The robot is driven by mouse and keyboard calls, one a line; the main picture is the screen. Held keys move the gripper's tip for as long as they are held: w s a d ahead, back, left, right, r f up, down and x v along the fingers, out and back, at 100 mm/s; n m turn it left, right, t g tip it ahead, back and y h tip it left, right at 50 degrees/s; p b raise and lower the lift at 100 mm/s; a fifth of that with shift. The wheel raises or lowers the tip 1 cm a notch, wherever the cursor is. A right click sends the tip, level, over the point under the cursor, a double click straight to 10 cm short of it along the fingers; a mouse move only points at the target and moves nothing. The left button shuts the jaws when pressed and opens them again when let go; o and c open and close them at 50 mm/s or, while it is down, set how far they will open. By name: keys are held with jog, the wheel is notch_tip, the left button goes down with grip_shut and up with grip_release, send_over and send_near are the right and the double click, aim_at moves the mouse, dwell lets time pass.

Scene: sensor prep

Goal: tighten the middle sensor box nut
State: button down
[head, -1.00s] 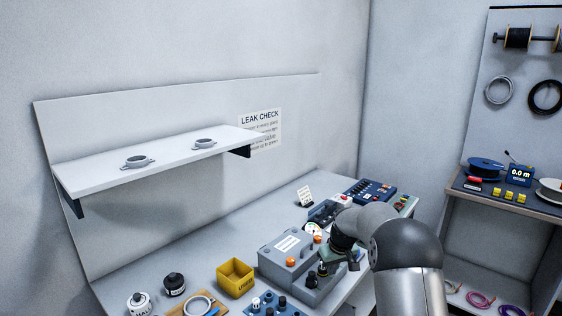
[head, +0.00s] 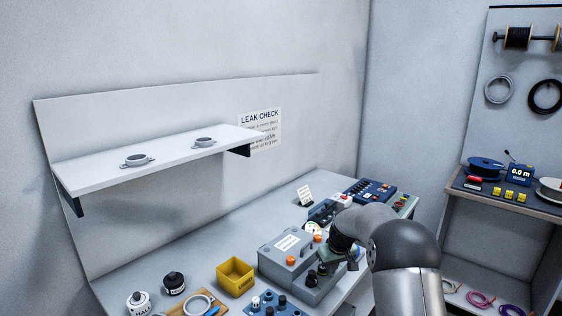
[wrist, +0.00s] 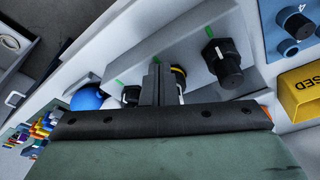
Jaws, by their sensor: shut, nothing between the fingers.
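The grey sensor box strip (wrist: 185,45) carries a row of black nuts with green marks beside them. The right nut (wrist: 222,62) stands clear, with a white line on it. The middle nut (wrist: 180,84), with a yellow ring showing, is partly hidden behind my fingers. The left nut (wrist: 131,95) shows left of them. My gripper (wrist: 158,72) is shut and empty, its fingertips beside the middle nut; contact cannot be told. In the head view, my gripper (head: 327,268) is over the front of the box, where dark nuts (head: 312,279) show.
A larger grey case (head: 283,246) with orange caps stands directly behind the nuts. A yellow bin (head: 235,277) and a blue knob block (head: 270,304) lie to the left. Panels with buttons (head: 370,190) stand farther back. A wall shelf (head: 170,154) holds two grey rings.

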jog(key=shift+s+a+b, duration=0.25)
jog(key=shift+a+b, duration=0.3)
jog(key=shift+a, duration=0.1)
jog(key=shift+s+a, duration=0.1)
jog(key=shift+a, duration=0.4)
jog(key=shift+a+r, duration=0.1)
jog(key=shift+a, duration=0.05)
jog(key=shift+s+b, duration=0.1)
jog(key=shift+b, duration=0.3)
jog(key=shift+s, duration=0.25)
jog(key=p+v, duration=0.1)
jog(key=v, duration=0.2)
jog(key=w+p+v, duration=0.1)
jog(key=p+v, duration=0.1)
jog(key=shift+a+r, duration=0.1)
jog(key=shift+r, duration=0.4)
